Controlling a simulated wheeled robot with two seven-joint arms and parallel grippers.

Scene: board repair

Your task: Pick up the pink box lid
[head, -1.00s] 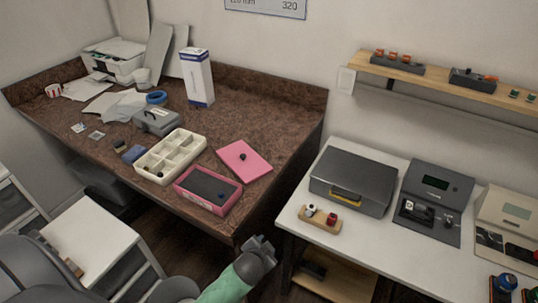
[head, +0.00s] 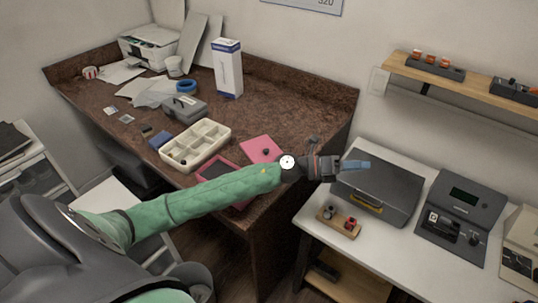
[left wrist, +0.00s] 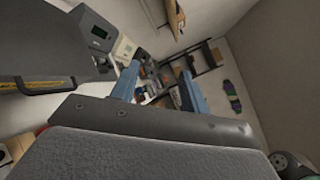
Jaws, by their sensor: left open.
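The pink box lid (head: 256,144) lies flat on the brown desk, with a small dark knob-like thing (head: 266,152) on it. My left forearm covers its near edge in the head view. My left gripper (head: 362,165) is to the right of the lid, past the desk's edge and over the grey case, pointing right. Its blue fingers show apart and empty in the left wrist view (left wrist: 160,88). My right gripper does not show.
A cream compartment tray (head: 218,152) stands left of the lid. A grey toolbox (head: 184,108) and a tall white box (head: 228,68) are farther back. The white table at right carries a grey case (head: 385,190), a wooden block with knobs (head: 338,222) and a device (head: 458,215).

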